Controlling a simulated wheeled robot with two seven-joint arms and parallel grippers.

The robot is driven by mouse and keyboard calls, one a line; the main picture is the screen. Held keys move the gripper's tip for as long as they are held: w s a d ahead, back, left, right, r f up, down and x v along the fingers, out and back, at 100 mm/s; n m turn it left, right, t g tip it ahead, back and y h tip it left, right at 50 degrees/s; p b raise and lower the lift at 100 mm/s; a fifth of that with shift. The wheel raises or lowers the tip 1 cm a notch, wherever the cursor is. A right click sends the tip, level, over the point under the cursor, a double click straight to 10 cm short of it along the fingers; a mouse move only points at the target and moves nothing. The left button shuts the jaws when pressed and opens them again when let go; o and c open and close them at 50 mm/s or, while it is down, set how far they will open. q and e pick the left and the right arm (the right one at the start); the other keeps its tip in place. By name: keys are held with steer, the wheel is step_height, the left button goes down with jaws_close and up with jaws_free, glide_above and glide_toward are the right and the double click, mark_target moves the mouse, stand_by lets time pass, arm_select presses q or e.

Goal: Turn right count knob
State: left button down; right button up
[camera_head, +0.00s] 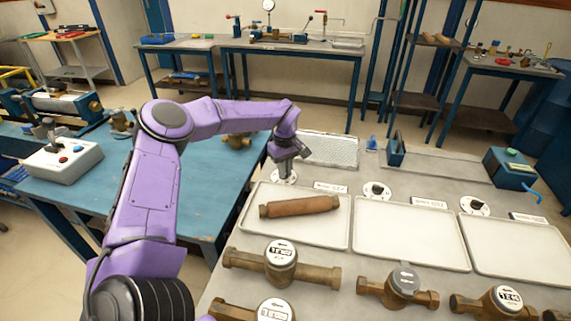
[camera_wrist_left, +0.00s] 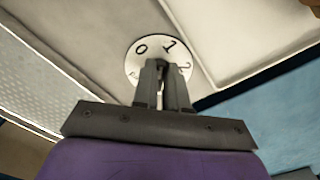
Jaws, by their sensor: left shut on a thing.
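My left gripper (camera_head: 285,168) comes down on the leftmost count knob in the head view. The knob's white round dial (camera_head: 284,179) shows below the fingers. In the left wrist view the gripper (camera_wrist_left: 165,90) is shut on the knob, which its fingers mostly hide. The dial (camera_wrist_left: 170,47) there shows the marks 0, 1 and 2. A middle count knob (camera_head: 377,190) and a right-hand count knob (camera_head: 475,205), both black on white dials, stand free of the gripper. My right gripper is not in view.
White trays line the bench; the left tray (camera_head: 245,228) holds a rusty pipe piece (camera_head: 299,206). Brass meters (camera_head: 281,262) stand in front. A blue device with a handle (camera_head: 512,168) is at the right. A blue table (camera_head: 85,200) lies left.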

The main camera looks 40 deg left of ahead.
arm_select(q)
steer(key=shift+m+p, duration=0.45)
steer(key=shift+m, duration=0.65)
steer(key=shift+a, duration=0.1)
steer(key=c, duration=1.2)
jaws_free()
steer(key=shift+o, duration=0.2)
step_height(320, 180, up, 11)
steer(key=b, duration=0.1)
steer(key=shift+f+b, duration=0.2)
steer(key=shift+b, duration=0.2)
